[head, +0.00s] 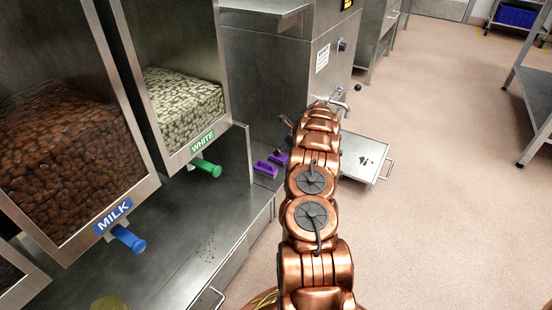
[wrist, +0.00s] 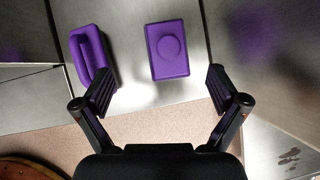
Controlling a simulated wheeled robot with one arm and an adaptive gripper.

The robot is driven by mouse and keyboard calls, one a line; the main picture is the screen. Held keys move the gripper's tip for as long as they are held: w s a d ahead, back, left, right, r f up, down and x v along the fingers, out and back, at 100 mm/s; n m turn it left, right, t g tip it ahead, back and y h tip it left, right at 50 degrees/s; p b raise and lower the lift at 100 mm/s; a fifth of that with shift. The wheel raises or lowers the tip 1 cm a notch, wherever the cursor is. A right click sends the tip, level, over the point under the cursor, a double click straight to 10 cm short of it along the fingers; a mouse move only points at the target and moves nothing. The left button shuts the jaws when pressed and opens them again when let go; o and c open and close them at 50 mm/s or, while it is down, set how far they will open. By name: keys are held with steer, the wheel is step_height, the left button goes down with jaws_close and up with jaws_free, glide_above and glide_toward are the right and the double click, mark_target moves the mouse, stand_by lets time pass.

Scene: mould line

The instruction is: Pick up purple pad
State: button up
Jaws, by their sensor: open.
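The purple pad (wrist: 158,66) is a flat rectangular block with a round knob on top. It lies on a steel surface, between and just beyond my fingertips in the wrist view. In the head view the pad (head: 280,158) is small, left of my arm. My gripper (wrist: 160,82) is open and empty, its two dark fingers spread wide on either side of the pad's near end, apart from it. In the head view my gripper is mostly hidden behind my copper arm.
A purple handled tool (wrist: 92,56) lies left of the pad, close to my left finger; the head view shows it too (head: 265,168). Steel walls flank the surface. Chocolate bins stand left, with a blue tap (head: 128,238) and green tap (head: 207,168). A stained tray (head: 364,160) juts out right.

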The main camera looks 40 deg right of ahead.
steer(key=shift+d+f, duration=0.25)
steer(key=shift+f, duration=0.05)
steer(key=shift+w+d+f+b, duration=0.1)
steer(key=shift+w+f+b, duration=0.15)
steer(key=shift+f, duration=0.25)
steer(key=shift+w+f+b, duration=0.1)
steer(key=shift+f+b, duration=0.1)
steer(key=shift+f, duration=0.25)
steer(key=shift+b+x, duration=1.2)
steer(key=shift+x, duration=0.65)
steer(key=shift+b+x, duration=0.35)
steer(key=shift+x, duration=0.55)
steer(key=shift+w+d+r, duration=0.1)
steer(key=shift+r, duration=0.05)
steer(key=c, duration=1.3)
steer(key=shift+o, duration=0.2)
